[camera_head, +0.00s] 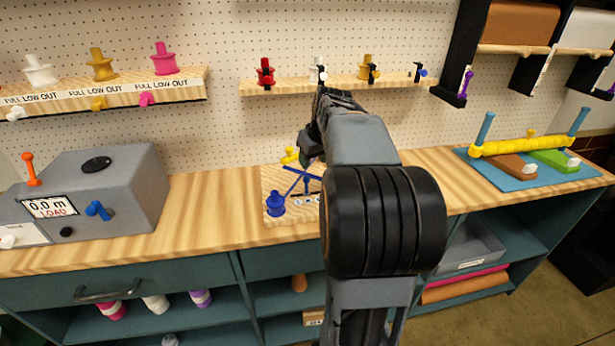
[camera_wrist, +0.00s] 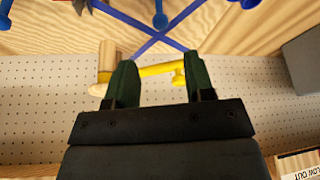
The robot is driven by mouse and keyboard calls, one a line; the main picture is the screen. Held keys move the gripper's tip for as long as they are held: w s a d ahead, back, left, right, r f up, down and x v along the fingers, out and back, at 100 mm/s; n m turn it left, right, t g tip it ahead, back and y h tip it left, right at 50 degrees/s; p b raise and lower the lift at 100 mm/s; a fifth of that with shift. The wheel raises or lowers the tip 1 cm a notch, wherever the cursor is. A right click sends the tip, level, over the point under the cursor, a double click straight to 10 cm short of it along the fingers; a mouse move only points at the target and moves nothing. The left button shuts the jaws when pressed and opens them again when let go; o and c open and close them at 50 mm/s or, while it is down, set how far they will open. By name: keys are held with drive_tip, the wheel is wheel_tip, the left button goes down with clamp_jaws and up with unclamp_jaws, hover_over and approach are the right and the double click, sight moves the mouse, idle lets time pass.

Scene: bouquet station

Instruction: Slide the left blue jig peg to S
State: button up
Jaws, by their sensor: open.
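The pale wooden jig board (camera_head: 270,184) lies on the bench in the head view. A blue jig peg (camera_head: 275,204) stands at its front left. Crossed blue strips (camera_head: 301,177) lie behind that peg, and a yellow piece (camera_head: 290,156) is at the back. My arm hides the board's right part. In the wrist view, my gripper (camera_wrist: 159,75) is open, its two green fingers apart. Behind the fingers is a yellow bar (camera_wrist: 157,70); I cannot tell whether they touch it. The blue strips (camera_wrist: 158,38) cross above, with a blue peg (camera_wrist: 160,17). Position letters are unreadable.
A grey metering box (camera_head: 105,190) stands left on the bench. A blue ribbon stand (camera_head: 535,170) with a yellow bar stands right. A spool shelf (camera_head: 110,92) and a small shelf (camera_head: 290,88) hang behind. Bare bench top lies between the box and the board.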

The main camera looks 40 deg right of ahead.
sight(307, 177)
drive_tip(key=x, duration=0.8)
drive_tip(key=shift+f, duration=0.25)
drive_tip(key=shift+c, duration=0.3)
clamp_jaws()
